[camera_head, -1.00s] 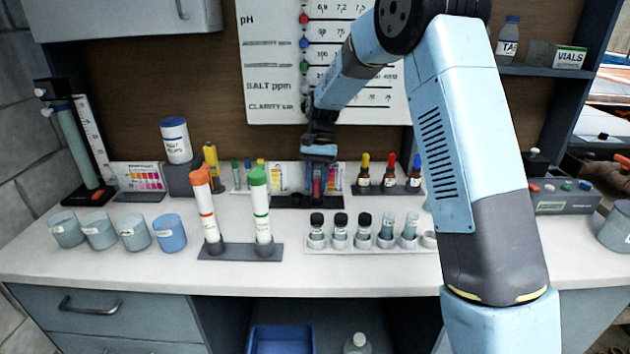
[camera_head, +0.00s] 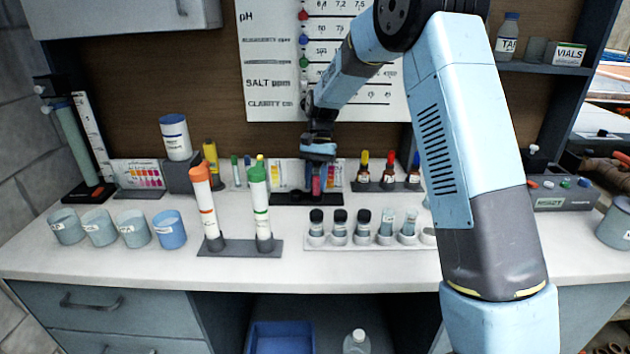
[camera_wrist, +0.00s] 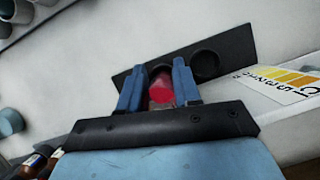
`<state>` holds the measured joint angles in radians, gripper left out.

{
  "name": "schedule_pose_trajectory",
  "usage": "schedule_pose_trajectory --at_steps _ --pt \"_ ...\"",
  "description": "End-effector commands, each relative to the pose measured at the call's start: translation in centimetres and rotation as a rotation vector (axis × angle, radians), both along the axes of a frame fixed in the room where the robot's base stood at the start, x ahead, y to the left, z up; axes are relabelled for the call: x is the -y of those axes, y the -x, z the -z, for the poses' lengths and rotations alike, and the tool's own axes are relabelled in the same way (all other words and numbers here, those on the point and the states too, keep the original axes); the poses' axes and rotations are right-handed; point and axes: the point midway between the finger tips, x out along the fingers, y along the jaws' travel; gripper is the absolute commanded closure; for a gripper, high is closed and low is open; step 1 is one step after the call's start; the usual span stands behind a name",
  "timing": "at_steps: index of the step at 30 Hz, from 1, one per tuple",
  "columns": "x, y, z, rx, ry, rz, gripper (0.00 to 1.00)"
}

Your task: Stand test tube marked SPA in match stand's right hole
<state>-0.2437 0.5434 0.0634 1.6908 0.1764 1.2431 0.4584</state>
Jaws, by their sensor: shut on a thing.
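The match stand (camera_head: 290,199) is a low black block at the back of the counter; the wrist view shows its dark top (camera_wrist: 232,48) with two round holes. My gripper (camera_head: 318,178) points down over the stand's right part. In the wrist view its blue fingers (camera_wrist: 158,82) are shut on a test tube with pink-red contents (camera_wrist: 160,92). The tube (camera_head: 316,184) looks upright, over or in the right hole; its lower end is hidden, so its depth is unclear. The other hole (camera_wrist: 205,65) looks empty. I cannot read a SPA mark.
A colour card (camera_wrist: 285,85) stands behind the stand. Dropper bottles (camera_head: 388,176) are to its right. In front are a white rack of vials (camera_head: 340,243) and a stand with two tall capped tubes (camera_head: 240,248). Cups (camera_head: 170,232) stand at the left.

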Motion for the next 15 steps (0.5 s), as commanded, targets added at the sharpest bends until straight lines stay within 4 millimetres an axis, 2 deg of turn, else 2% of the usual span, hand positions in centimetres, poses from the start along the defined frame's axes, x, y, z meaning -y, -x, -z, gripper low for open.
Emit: schedule_pose_trajectory --at_steps 1,10,15 --pt "0.12 0.49 0.98 -0.02 0.006 -0.001 0.65" --pt "0.09 0.49 0.97 -0.02 0.005 0.0 0.38" --pt "0.07 0.48 0.97 -0.02 0.005 0.0 0.38"
